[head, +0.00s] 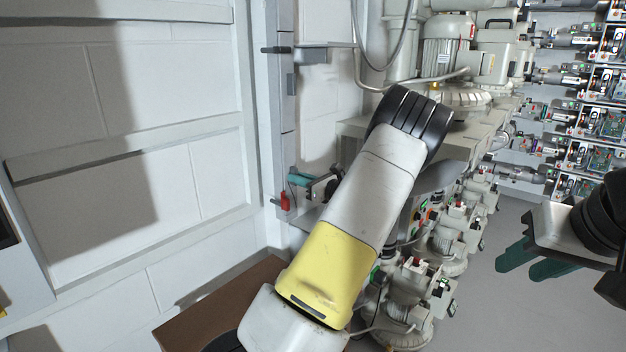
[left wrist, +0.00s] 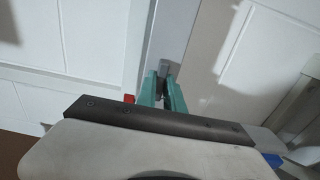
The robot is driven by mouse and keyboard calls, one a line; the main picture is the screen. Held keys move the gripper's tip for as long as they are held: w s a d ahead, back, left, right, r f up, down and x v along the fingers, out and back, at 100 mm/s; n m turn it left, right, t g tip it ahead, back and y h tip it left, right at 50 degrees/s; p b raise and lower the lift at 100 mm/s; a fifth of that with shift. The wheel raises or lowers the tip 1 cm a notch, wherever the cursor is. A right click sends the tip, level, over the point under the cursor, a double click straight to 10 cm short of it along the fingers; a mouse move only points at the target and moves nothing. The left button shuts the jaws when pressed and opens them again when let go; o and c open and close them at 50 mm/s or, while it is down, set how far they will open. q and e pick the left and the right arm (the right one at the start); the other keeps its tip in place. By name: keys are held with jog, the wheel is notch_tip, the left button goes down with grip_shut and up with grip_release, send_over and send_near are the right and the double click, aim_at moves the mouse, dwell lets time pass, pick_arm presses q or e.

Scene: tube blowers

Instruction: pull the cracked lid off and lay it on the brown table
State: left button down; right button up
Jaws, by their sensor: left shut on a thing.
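My left arm crosses the middle of the head view, and its left gripper (head: 300,180) is at the tall grey post (head: 286,120) by the wall. In the left wrist view its teal fingers (left wrist: 163,92) are close together around a small grey piece (left wrist: 166,67) on the pale post. I cannot tell whether this piece belongs to the cracked lid; no cracks show. My right gripper (head: 520,265) is at the right edge, its two fingers apart with nothing between them. The brown table (head: 190,326) shows at the lower left, partly hidden by my arm.
A red piece (head: 285,201) sits on the post just below the left gripper. A grey bracket (head: 311,54) juts out higher up. Large pale blower machines (head: 440,60) stand behind my arm. Tubes and circuit panels (head: 600,80) fill the far right. The visible part of the tabletop is bare.

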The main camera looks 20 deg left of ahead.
pick_arm(q)
jog(key=shift+d, duration=0.15)
dwell(0.8)
jog(key=shift+v, duration=2.95)
